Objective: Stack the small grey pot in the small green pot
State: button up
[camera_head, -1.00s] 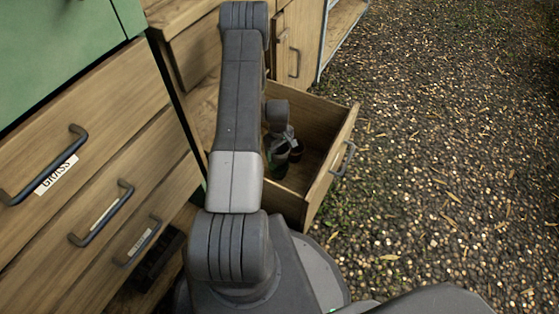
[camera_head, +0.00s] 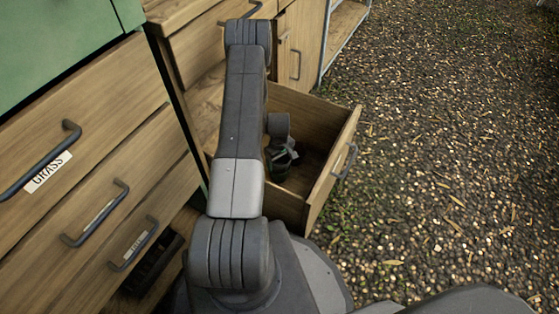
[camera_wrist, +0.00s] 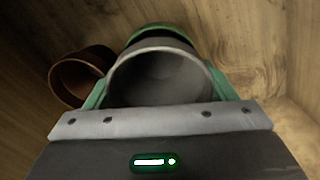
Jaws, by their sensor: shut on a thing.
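The small grey pot (camera_wrist: 160,80) is between the jaws of my gripper in the wrist view, its open mouth toward the camera. My gripper (camera_head: 284,150) is shut on it and is low in the open drawer in the head view. The small green pot (camera_wrist: 160,32) shows as a green edge just beyond the grey pot. A dark green piece of it also shows under the gripper in the head view (camera_head: 279,170). The grey pot overlaps the green one from the wrist; I cannot tell how deep it sits in it. The grey pot is hard to make out in the head view.
A brown pot (camera_wrist: 80,76) lies close to the left of the grey pot in the wrist view. The open wooden drawer (camera_head: 331,180) has walls around the pots. Its floor is free to the right. Closed labelled drawers (camera_head: 95,190) stand at the left.

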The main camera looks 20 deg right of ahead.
jog(key=shift+f, duration=0.15)
jog(key=o, duration=1)
jog(key=shift+c, duration=0.2)
notch_tip(320, 180, up, 13)
jog(key=p, duration=0.5)
